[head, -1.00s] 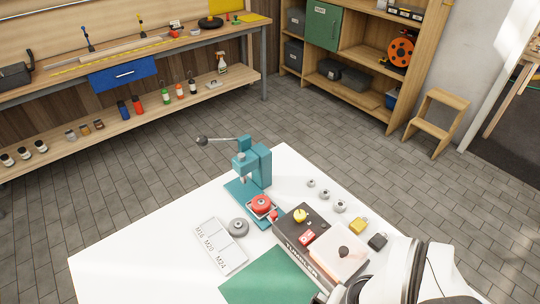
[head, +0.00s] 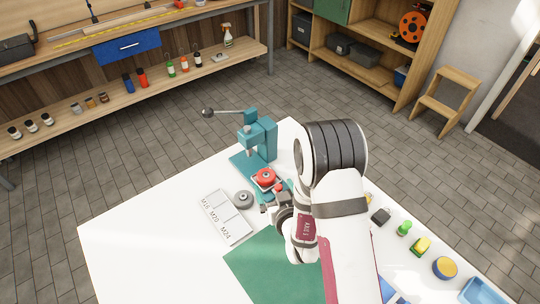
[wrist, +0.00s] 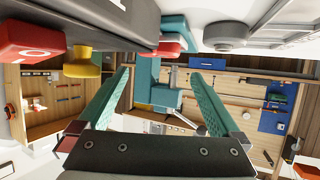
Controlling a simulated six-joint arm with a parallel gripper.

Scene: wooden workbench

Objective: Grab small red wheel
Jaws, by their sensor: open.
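A red wheel (head: 264,177) sits on a pale square holder at the base of a teal press (head: 256,140). A smaller red part (head: 279,188) sits just to its lower right, beside my gripper (head: 268,203). In the wrist view, red parts (wrist: 168,48) show at the top, partly hidden by the dark box edge; I cannot clearly separate the two there. My gripper's teal fingers (wrist: 160,80) are spread apart with nothing between them. The red parts lie beyond the fingertips, towards the picture's top. My arm hides much of the box area in the head view.
A grey knurled wheel (head: 243,199) and a labelled tray (head: 228,216) lie left of my gripper. A red button box (wrist: 30,40) and yellow knob (wrist: 80,62) are close on the left in the wrist view. A green mat (head: 268,265) is clear.

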